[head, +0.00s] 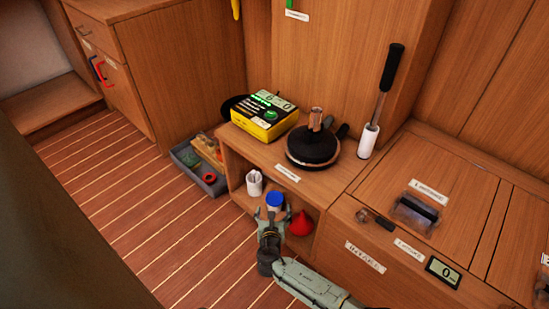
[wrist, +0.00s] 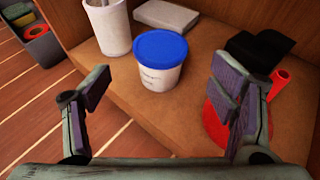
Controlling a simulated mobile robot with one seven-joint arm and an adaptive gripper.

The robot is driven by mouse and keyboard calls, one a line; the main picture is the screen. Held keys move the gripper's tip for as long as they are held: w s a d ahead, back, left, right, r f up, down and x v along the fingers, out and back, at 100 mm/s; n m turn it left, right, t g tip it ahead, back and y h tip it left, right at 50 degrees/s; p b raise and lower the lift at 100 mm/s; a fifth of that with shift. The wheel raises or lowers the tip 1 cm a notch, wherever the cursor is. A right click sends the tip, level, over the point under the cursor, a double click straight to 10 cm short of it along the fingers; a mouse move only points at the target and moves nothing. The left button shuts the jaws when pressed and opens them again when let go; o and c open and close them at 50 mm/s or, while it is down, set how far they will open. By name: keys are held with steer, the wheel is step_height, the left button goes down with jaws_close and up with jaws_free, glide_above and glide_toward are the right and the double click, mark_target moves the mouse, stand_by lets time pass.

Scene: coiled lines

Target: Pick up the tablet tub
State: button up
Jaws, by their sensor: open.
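The tablet tub appears to be the small white tub with a blue lid and a printed label (wrist: 160,65), standing upright on the low shelf; its blue lid also shows in the head view (head: 275,199). My gripper (wrist: 162,110) is open and empty, its two fingers spread wide at the shelf opening. The tub stands beyond the fingertips, roughly centred between them and apart from both. In the head view, my gripper (head: 271,215) partly covers the tub's lower body.
A white cup (wrist: 107,28) stands left of the tub, and a pale block (wrist: 167,15) lies behind it. A red funnel (wrist: 226,122) is close by my right finger, with a black object (wrist: 257,50) behind. The wooden shelf (head: 300,240) has a top board above.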

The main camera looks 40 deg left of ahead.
mark_target(274, 201)
steer(key=b+x, duration=0.1)
steer(key=x, duration=0.2)
steer(key=shift+a+f, duration=0.15)
steer(key=b+x, duration=0.2)
steer(key=x, duration=0.2)
steer(key=shift+w, duration=0.15)
steer(key=shift+w+a+f+b, duration=0.1)
steer(key=shift+w+a+b, duration=0.2)
steer(key=shift+w, duration=0.2)
steer(key=shift+c, duration=0.4)
steer(key=c, duration=1.1)
